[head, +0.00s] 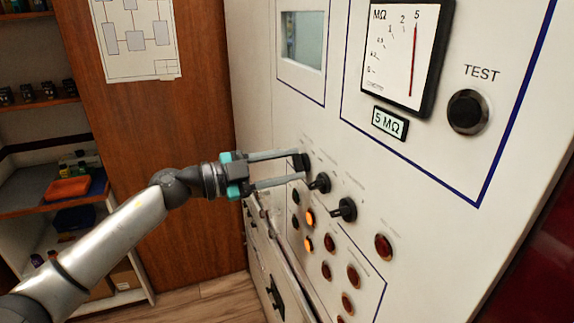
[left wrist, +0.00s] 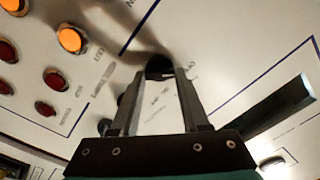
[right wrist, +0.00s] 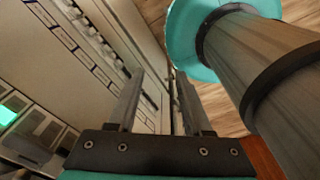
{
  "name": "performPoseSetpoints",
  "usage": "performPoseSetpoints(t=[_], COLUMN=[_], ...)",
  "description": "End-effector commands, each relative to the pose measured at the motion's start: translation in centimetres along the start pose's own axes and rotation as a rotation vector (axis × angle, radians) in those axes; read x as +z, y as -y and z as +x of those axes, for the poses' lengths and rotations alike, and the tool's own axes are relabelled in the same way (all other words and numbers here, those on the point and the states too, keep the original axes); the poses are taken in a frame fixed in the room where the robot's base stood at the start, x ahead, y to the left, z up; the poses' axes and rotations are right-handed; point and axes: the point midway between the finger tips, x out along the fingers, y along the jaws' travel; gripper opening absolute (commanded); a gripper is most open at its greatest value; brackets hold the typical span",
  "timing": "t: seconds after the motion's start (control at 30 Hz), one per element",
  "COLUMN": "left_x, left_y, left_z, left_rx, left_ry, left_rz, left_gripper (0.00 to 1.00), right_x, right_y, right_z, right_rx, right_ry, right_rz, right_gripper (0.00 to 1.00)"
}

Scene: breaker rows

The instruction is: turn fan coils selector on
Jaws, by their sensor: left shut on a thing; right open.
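A white panel carries a row of black selector knobs. My left gripper (head: 300,167) reaches in from the left and is shut on the leftmost knob (head: 304,160). In the left wrist view the black knob (left wrist: 158,66) sits between the fingertips (left wrist: 160,74). Two more selector knobs, a middle one (head: 320,183) and a right one (head: 344,209), stand free beside it. The labels are too small to read, so I cannot tell which is the fan coils selector. My right gripper (right wrist: 158,75) is open and empty in the right wrist view.
Below the knobs are lit orange lamps (head: 309,218) and several dark red lamps (head: 353,277). Above are a meter (head: 402,52), a 5 MΩ display (head: 390,123) and a TEST button (head: 467,112). A shelf (head: 30,196) stands at the left.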

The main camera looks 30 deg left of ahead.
Motion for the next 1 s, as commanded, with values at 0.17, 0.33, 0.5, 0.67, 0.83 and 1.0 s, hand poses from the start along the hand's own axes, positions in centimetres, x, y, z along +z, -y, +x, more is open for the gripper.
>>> performPoseSetpoints(t=[0.17, 0.33, 0.5, 0.67, 0.83, 1.0], left_x=[0.0, 0.0, 0.0, 0.0, 0.1, 0.2], left_y=[-0.1, -0.1, -0.1, -0.2, -0.3, -0.4], left_z=[0.0, 0.0, 0.0, 0.0, 0.0, 0.0], left_rx=[0.002, 0.003, 0.003, 0.003, 0.003, 0.002], left_ry=[0.0, 0.0, 0.0, -0.001, -0.001, -0.001], left_rz=[0.004, 0.039, 0.127, 0.254, 0.414, 0.576], left_gripper=[0.0, 0.0, 0.0, 0.0, 0.0, 0.0], right_x=[0.0, 0.0, 0.0, 0.0, 0.1, 0.1], right_y=[0.0, 0.0, 0.0, 0.0, 0.0, 0.0], right_z=[0.0, 0.0, 0.0, 0.1, 0.5, 1.1], right_rx=[0.0, 0.0, 0.0, 0.0, 0.0, 0.0], right_ry=[0.0, 0.0, 0.001, 0.001, 0.001, 0.001], right_rz=[0.0, 0.0, 0.0, 0.0, 0.0, 0.0], right_gripper=[0.5, 0.5, 0.5, 0.5, 0.5, 0.5])
